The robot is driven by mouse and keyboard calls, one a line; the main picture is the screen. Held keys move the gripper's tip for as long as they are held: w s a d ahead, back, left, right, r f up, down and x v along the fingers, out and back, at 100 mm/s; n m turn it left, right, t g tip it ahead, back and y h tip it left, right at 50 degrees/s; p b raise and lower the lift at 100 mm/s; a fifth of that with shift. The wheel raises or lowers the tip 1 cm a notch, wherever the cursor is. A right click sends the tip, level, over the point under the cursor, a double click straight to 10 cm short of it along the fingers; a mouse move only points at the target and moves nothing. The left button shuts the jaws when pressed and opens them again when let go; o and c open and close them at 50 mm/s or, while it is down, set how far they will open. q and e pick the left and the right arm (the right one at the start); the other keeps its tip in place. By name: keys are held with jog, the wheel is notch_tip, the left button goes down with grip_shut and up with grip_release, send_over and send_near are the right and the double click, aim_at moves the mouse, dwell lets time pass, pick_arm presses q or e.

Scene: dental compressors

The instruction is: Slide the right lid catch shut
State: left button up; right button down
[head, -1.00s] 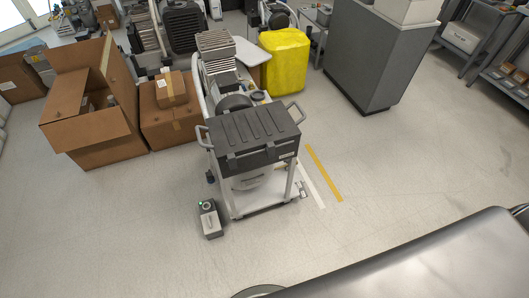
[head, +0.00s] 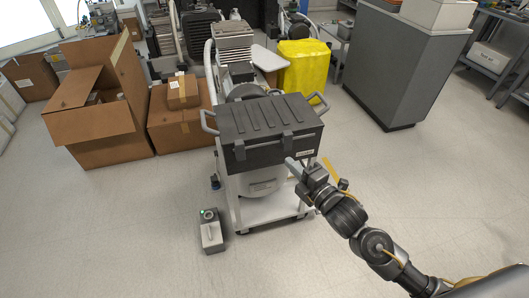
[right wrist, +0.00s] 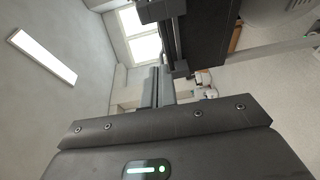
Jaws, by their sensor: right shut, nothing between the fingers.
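The dark grey box with a ribbed lid (head: 268,117) sits on top of the white wheeled compressor cart, its lid down. Two small catches show on its front edge: the right lid catch (head: 287,139) and a left catch (head: 240,149). I cannot tell how far the right one is slid. My right gripper (head: 291,162) is shut and empty, just in front of and below the right part of the box front, seemingly apart from the catch. In the right wrist view the dark box (right wrist: 210,32) stands at the top, beyond the gripper. My left gripper is out of view.
The cart (head: 275,213) has side handles and a lower shelf. A small grey pedal-like unit (head: 210,232) stands on the floor at its left. Cardboard boxes (head: 95,122) stand left, a yellow-covered item (head: 303,68) behind, a grey cabinet (head: 405,65) right. The front floor is clear.

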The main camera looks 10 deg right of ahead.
aim_at(284, 141)
jog(key=shift+s+a+r, duration=0.15)
jog(key=shift+r, duration=0.3)
jog(key=w, duration=0.9)
jog(key=shift+w, duration=0.2)
jog(key=shift+f, duration=0.1)
